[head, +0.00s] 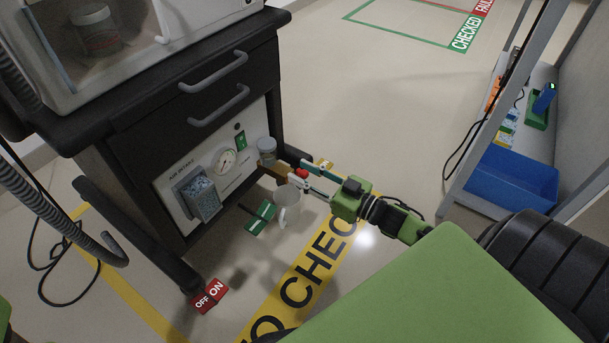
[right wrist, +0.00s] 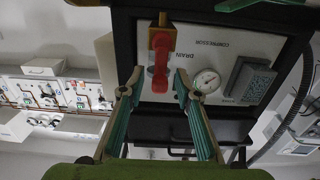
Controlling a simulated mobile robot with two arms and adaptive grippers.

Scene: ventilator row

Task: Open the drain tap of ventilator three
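The ventilator's black cart (head: 110,150) stands at the left, with a white compressor panel (head: 170,190) low on its side. The brass drain tap (head: 281,168) with a red lever (head: 302,173) sticks out from the panel. In the right wrist view the brass body (right wrist: 161,42) and red lever (right wrist: 160,70) show by the upside-down word DRAIN. My right gripper (right wrist: 155,82) is open, its fingertips apart on either side of the lever in that view; contact cannot be told. It also shows in the head view (head: 308,180). My left gripper is not in view. No ventilator number is readable.
A clear jar (head: 267,150) sits beside the tap, and a white mug (head: 287,207) is below it. A gauge (head: 223,161) and intake filter (head: 202,199) are on the panel. A blue bin (head: 512,176) is on the right shelf. Floor behind is clear.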

